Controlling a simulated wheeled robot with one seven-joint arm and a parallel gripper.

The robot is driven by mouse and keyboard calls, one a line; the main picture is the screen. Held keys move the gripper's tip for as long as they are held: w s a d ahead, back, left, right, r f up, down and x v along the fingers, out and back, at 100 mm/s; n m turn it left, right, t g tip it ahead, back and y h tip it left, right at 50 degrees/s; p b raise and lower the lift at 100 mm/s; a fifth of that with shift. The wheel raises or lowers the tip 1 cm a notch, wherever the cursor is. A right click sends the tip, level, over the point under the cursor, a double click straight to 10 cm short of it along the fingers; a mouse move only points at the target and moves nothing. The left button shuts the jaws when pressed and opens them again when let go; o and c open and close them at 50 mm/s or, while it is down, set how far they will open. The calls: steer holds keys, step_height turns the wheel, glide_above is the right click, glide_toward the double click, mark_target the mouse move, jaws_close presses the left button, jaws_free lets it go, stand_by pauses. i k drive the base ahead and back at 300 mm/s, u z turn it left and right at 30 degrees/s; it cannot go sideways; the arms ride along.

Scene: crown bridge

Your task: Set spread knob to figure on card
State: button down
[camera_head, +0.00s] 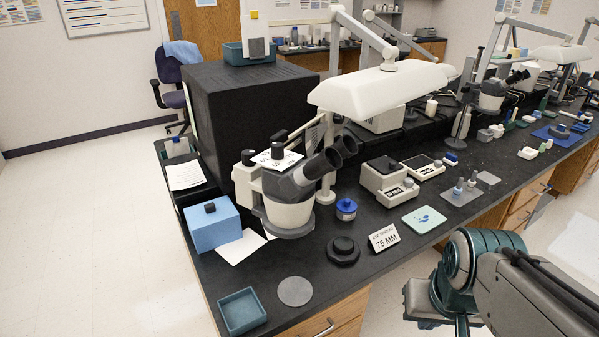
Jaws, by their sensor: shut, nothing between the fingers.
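A white card (383,238) stands on the black bench and reads "75 MM", with a smaller line above that looks like "EYE SPREAD". The microscope (290,205) is to its left, with two black eyepieces (335,157) tilted up to the right. A black knob (277,147) stands on a white scale plate (270,161) on top of its head; the plate's figures are too small to read surely. A second dark knob (247,157) sits just left of it. My gripper (440,308) is shut and empty at the lower right, off the bench front, well away from the microscope.
A white lamp head (378,85) on a jointed arm overhangs the microscope. A black round piece (342,251), a blue-lidded jar (346,209) and a mint tray (424,219) stand on the bench near the card. A blue box (212,226) is at left.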

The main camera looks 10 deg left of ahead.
mark_target(277, 148)
steer(key=k, duration=1.3)
steer(key=u, duration=0.6)
steer(key=i, duration=0.95)
steer(key=z, duration=0.3)
